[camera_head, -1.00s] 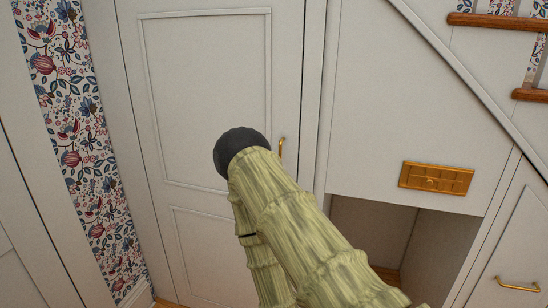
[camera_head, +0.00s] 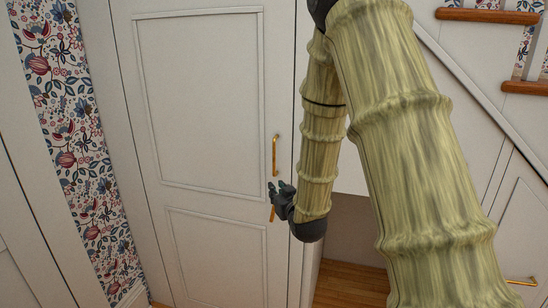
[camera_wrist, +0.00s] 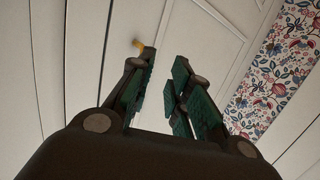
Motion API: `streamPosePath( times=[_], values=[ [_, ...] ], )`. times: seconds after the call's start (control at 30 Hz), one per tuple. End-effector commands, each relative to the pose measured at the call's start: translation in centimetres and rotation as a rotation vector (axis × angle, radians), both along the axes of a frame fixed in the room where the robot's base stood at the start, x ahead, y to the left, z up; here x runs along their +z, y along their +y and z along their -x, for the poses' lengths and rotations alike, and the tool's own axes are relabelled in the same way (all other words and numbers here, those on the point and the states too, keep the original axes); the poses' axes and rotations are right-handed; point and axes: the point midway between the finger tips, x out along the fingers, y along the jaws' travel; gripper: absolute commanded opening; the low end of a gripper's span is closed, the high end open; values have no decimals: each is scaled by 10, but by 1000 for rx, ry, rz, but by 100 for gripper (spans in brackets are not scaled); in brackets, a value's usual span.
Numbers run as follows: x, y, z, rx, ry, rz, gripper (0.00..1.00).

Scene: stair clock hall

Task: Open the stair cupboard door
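A tall white panelled door (camera_head: 205,110) fills the middle of the head view and appears shut. A vertical brass handle (camera_head: 275,152) is on its right side, with more brass showing below my gripper. My gripper (camera_head: 275,193) is at the handle's height and overlaps its lower part; contact cannot be told. In the wrist view my gripper (camera_wrist: 160,68) has its fingers apart with nothing seen between them. A brass piece (camera_wrist: 138,44) shows just past the left fingertip. A smaller white door (camera_head: 515,235) under the stair slope has a brass handle (camera_head: 521,282) at lower right.
Floral wallpaper (camera_head: 75,150) is left of the tall door. An open recess with a wooden floor (camera_head: 345,285) lies right of the door, partly behind my arm. Wooden stair treads (camera_head: 488,15) are at upper right. The area before the door's left part looks clear.

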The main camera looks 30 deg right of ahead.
Motion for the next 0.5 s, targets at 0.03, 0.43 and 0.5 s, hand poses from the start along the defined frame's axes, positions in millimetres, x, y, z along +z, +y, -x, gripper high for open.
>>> streamPosePath(
  times=[0.03,0.43,0.5],
  values=[
    [20,-8,-3,-8,-44,5,19],
    [75,-31,-14,-24,-162,27,19],
    [75,-33,-22,-24,-161,27,19]
  ],
)
